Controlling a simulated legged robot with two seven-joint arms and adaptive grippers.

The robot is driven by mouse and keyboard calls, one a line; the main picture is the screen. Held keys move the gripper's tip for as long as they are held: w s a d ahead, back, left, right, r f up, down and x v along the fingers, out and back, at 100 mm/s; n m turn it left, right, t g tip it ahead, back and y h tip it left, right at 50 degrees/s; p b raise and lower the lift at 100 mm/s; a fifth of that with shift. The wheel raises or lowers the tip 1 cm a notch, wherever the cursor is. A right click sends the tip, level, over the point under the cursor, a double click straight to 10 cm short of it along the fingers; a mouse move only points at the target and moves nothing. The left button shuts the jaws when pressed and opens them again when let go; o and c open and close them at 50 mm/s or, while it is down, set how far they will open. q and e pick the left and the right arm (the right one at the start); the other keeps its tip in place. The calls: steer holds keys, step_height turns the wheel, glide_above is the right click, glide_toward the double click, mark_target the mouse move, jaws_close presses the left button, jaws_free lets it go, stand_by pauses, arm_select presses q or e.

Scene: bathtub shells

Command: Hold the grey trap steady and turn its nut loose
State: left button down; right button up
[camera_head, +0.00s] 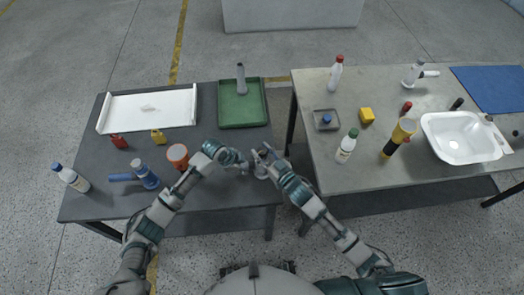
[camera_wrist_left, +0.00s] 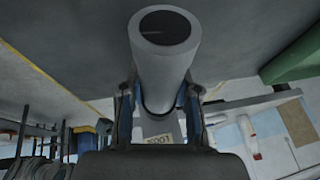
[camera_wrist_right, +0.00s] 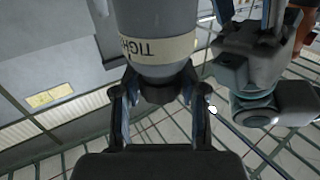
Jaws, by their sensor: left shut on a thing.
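The grey trap (camera_head: 260,171) is at the right front of the dark table, small and partly hidden between my grippers. My left gripper (camera_head: 243,162) is shut on its light grey pipe (camera_wrist_left: 163,65), whose dark open end faces the left wrist camera. That body bears a cream band (camera_wrist_right: 158,48) with upside-down lettering, partly hidden. The right fingers look open; their contact is unclear.
A green tray (camera_head: 228,115) with an upright grey bottle stands behind the grippers. An orange cup (camera_head: 178,154) and blue-topped containers (camera_head: 145,175) are to the left. The right table (camera_head: 330,150) holds bottles and a white basin (camera_head: 452,151); a gap separates the tables.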

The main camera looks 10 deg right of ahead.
steer(key=c, duration=0.5)
steer(key=shift+a+m+t+h, duration=0.15)
steer(key=shift+m+t+h, duration=0.15)
steer(key=shift+m+h, duration=0.25)
arm_select(q)
steer(key=shift+a, duration=0.1)
arm_select(e)
steer(key=shift+r+m+t+h, duration=0.1)
steer(key=shift+m+t+h, duration=0.35)
steer(key=shift+m+h, duration=0.6)
steer(key=shift+m+t+h, duration=0.45)
steer(key=shift+m+h, duration=0.05)
steer(key=shift+h, duration=1)
steer(key=o, duration=1.2)
steer(key=shift+c, duration=0.2)
